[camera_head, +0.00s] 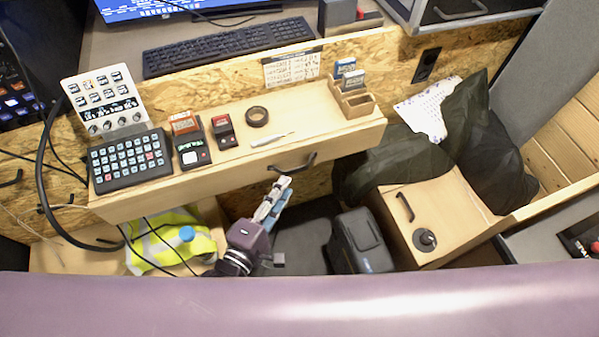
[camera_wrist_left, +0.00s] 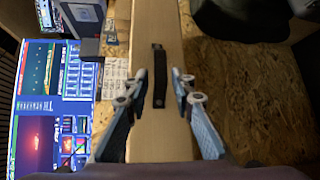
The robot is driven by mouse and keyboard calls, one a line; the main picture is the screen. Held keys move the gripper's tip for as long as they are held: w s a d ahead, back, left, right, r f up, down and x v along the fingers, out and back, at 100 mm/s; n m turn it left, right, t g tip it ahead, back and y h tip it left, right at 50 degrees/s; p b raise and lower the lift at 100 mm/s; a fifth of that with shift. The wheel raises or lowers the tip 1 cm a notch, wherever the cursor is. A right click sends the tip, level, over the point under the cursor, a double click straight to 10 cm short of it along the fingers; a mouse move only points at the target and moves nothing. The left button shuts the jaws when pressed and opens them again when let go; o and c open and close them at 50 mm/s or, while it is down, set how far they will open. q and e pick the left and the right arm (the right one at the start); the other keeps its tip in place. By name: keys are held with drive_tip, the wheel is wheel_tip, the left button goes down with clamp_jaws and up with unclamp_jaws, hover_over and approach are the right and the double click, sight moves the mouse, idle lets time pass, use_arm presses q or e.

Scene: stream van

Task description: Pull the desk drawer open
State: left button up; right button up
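The drawer (camera_head: 245,184) has a long light-wood front with a dark bar handle (camera_head: 293,164) right of its middle. I cannot tell from the frames whether the drawer is out at all. My left gripper (camera_head: 280,187) is just below and in front of the handle, pointing up at it. In the left wrist view the handle (camera_wrist_left: 159,75) lies between the two open fingertips (camera_wrist_left: 158,86), with a visible gap on each side. No contact shows. The right gripper is not in view.
Above the drawer front lie a key pad (camera_head: 130,160), a tape roll (camera_head: 257,116), a pen (camera_head: 272,139) and a wooden card box (camera_head: 352,98). A wooden cabinet (camera_head: 440,215) with a dark jacket (camera_head: 480,150) stands right. A hi-vis vest (camera_head: 170,240) lies below left.

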use_arm(q)
drive_tip(key=r+x, duration=0.1)
drive_tip(key=x, duration=0.5)
drive_tip(key=shift+f, duration=0.5)
drive_tip(key=shift+c, duration=0.2)
clamp_jaws()
